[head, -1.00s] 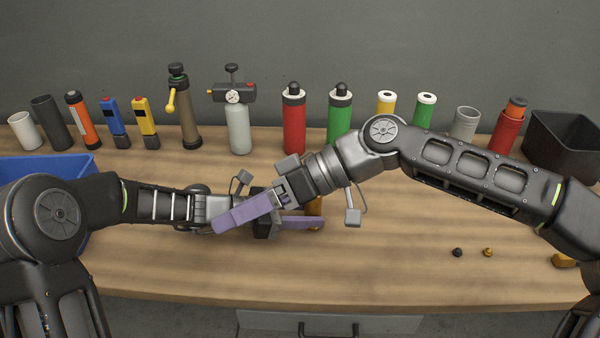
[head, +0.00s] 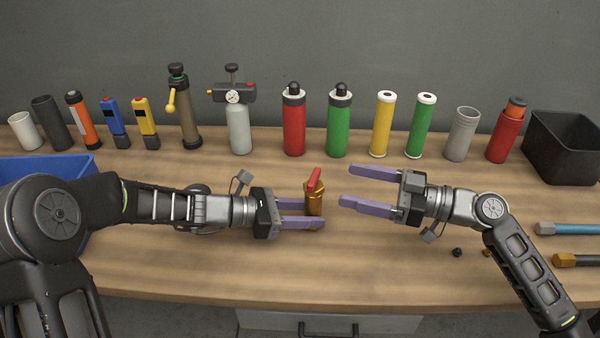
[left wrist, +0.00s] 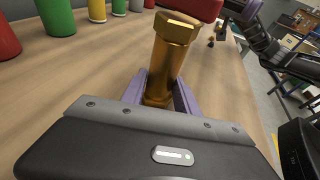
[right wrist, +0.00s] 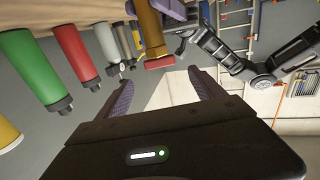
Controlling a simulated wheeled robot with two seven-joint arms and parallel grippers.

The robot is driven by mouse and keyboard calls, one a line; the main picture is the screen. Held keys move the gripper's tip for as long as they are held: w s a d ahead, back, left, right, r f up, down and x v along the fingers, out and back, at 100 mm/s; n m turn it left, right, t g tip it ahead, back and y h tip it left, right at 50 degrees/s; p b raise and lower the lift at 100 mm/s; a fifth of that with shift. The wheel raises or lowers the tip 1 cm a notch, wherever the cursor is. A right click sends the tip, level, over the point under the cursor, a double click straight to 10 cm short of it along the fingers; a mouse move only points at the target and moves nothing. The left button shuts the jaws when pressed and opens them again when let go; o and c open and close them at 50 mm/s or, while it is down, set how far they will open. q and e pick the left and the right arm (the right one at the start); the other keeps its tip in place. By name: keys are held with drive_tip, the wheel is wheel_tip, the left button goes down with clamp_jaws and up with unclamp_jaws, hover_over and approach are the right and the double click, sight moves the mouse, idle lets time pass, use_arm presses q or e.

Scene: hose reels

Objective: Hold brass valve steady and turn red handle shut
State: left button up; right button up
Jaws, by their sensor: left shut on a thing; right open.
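The brass valve (head: 315,205) stands upright on the workbench in the middle. Its red handle (head: 314,180) sits on top and points toward the back in the head view. My left gripper (head: 310,213) is shut on the brass body low down, its purple fingers on either side. The left wrist view shows the brass body (left wrist: 172,60) between the fingers, with part of the red handle (left wrist: 194,8) at the top edge. My right gripper (head: 347,185) is open and empty, a short gap to the right of the handle. The right wrist view shows the handle (right wrist: 158,62) apart from its fingers.
A red bottle (head: 294,125), a green bottle (head: 339,128) and other cylinders line the back. A blue bin (head: 50,168) is at left, a black bin (head: 562,150) at right. A small black piece (head: 457,252) and two tools, one blue-handled (head: 575,229), lie at right.

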sight(314, 179)
drive_tip(key=x, duration=1.2)
drive_tip(key=shift+c, duration=0.5)
drive_tip(key=c, duration=1.3)
drive_tip(key=shift+o, duration=0.2)
